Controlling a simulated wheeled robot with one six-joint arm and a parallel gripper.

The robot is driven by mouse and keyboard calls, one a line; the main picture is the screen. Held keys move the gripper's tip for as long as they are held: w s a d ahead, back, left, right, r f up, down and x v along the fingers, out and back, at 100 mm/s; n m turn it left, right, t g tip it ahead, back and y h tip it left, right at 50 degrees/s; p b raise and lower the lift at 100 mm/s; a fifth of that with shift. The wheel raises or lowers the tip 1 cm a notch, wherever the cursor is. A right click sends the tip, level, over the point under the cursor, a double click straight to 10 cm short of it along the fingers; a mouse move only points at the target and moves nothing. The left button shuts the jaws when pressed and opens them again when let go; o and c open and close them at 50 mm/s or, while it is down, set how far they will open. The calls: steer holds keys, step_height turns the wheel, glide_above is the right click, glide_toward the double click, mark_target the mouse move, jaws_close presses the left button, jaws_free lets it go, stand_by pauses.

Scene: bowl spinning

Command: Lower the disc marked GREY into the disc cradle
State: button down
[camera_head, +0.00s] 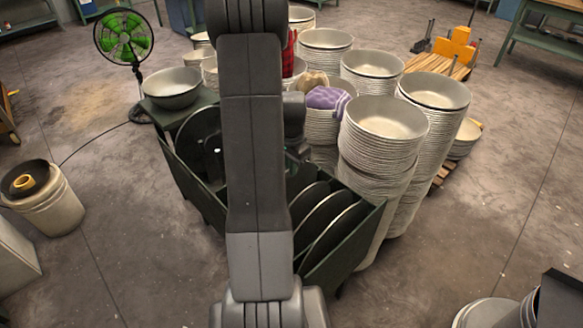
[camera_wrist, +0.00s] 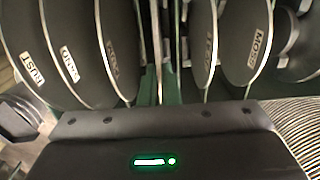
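A dark green slotted disc cradle (camera_head: 345,252) stands in the middle of the head view, with dark, pale-rimmed discs upright in it. In the wrist view, discs marked RUST (camera_wrist: 30,45), SAND (camera_wrist: 68,40) and one with an unclear label (camera_wrist: 112,40) stand left. Another unclear one (camera_wrist: 203,40) and one marked MOSS (camera_wrist: 240,40) stand right. Thin upright edges (camera_wrist: 157,50) show in the middle, seen end-on with no readable label. I cannot make out the word GREY. My gripper (camera_wrist: 160,85) is over the cradle; its fingertips and grip are not clear. In the head view my arm hides it.
Tall stacks of bowls (camera_head: 380,150) stand close behind and right of the cradle, one with a purple cloth (camera_head: 328,98). A wide bowl (camera_head: 172,88) sits at the cradle's back left, near a green fan (camera_head: 124,37). A bucket (camera_head: 50,205) is left. Floor in front-left is clear.

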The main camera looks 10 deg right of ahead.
steer(key=shift+r+p, duration=1.15)
steer(key=shift+r, duration=0.85)
